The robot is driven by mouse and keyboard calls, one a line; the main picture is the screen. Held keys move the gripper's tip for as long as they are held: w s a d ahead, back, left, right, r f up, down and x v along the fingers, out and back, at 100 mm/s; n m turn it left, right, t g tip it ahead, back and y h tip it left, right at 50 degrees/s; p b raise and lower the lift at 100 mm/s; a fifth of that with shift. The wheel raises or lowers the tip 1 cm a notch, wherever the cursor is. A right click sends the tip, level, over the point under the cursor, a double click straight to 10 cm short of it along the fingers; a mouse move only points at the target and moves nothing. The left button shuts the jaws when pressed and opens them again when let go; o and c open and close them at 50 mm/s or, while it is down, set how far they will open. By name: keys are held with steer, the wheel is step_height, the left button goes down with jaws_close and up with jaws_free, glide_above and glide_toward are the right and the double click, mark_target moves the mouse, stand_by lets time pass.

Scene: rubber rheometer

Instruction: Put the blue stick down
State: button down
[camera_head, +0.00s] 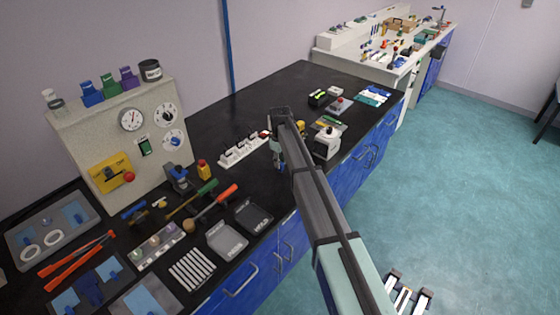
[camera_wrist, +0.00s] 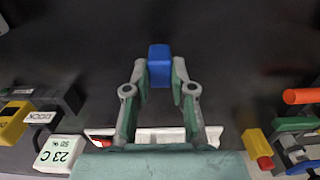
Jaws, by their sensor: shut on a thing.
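The blue stick (camera_wrist: 160,65) shows in the wrist view as a short blue block, end towards the camera. My gripper (camera_wrist: 160,80) is shut on it, with a fingertip on each side. The stick appears above dark bench top; its height over the bench is hard to tell. In the head view my gripper (camera_head: 277,157) is partly hidden behind my arm, next to the right end of a white rack (camera_head: 240,151), and I cannot make out the stick there. The rack also shows in the wrist view (camera_wrist: 160,135), partly covered by my gripper.
A white box marked 23 C (camera_wrist: 59,153) and a yellow item (camera_wrist: 14,121) lie at the left of the wrist view. A yellow-and-red piece (camera_wrist: 257,148) and an orange handle (camera_wrist: 302,96) lie at the right. The black bench (camera_head: 300,82) has free room behind the rack.

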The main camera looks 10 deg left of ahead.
steer(key=shift+f, duration=0.1)
steer(key=c, duration=1)
jaws_free()
steer(key=shift+r+b, duration=2)
steer(key=shift+r, duration=4.1)
